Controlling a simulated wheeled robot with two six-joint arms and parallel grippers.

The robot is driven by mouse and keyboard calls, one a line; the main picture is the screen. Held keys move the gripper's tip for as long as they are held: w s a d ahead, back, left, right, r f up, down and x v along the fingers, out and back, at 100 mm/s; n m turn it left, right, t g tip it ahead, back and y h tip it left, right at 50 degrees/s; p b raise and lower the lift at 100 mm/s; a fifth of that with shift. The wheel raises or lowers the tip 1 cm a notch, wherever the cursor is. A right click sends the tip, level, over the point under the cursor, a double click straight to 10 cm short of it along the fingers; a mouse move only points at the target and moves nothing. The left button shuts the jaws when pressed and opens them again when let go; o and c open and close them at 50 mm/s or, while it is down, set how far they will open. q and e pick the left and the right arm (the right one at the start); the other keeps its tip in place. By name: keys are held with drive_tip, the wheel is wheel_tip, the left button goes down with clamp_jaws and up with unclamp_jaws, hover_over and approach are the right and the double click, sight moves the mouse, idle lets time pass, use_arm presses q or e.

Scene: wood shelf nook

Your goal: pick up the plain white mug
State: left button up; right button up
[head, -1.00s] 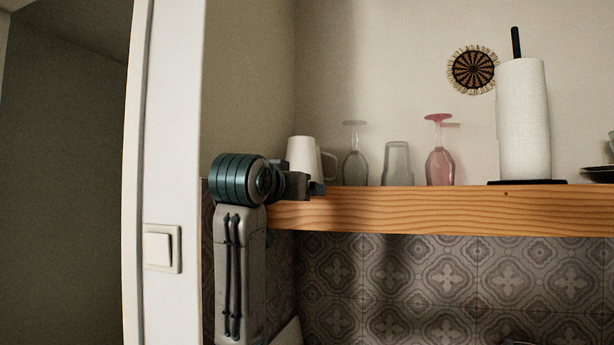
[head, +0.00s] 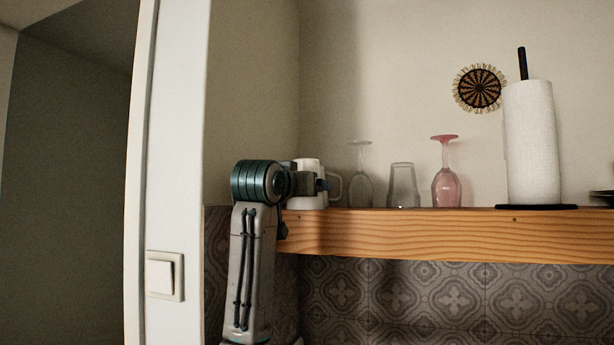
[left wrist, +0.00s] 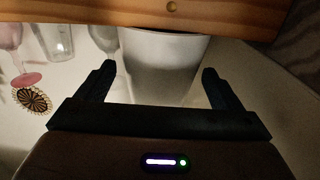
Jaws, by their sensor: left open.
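The plain white mug (head: 309,202) stands at the left end of the wooden shelf, its wider end down on the board and its handle at the right. My left gripper (head: 322,184) is at mug height in front of it and covers part of it in the head view. In the left wrist view, which is upside down, the mug (left wrist: 165,62) is between the two spread fingers of my left gripper (left wrist: 158,72), with a gap on each side. The gripper is open and empty. My right gripper is in neither view.
A clear stemmed glass (head: 360,178), a tumbler (head: 403,187) and a pink stemmed glass (head: 446,185) stand right of the mug on the shelf (head: 420,232). A paper towel roll (head: 532,145) is farther right. The side wall (head: 250,110) is close on the left.

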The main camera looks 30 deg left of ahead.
use_arm(q)
drive_tip(key=shift+x, duration=1.15)
drive_tip(key=shift+s, duration=0.1)
drive_tip(key=c, duration=1.3)
drive_tip(key=shift+r, duration=0.15)
drive_tip(key=shift+c, duration=0.2)
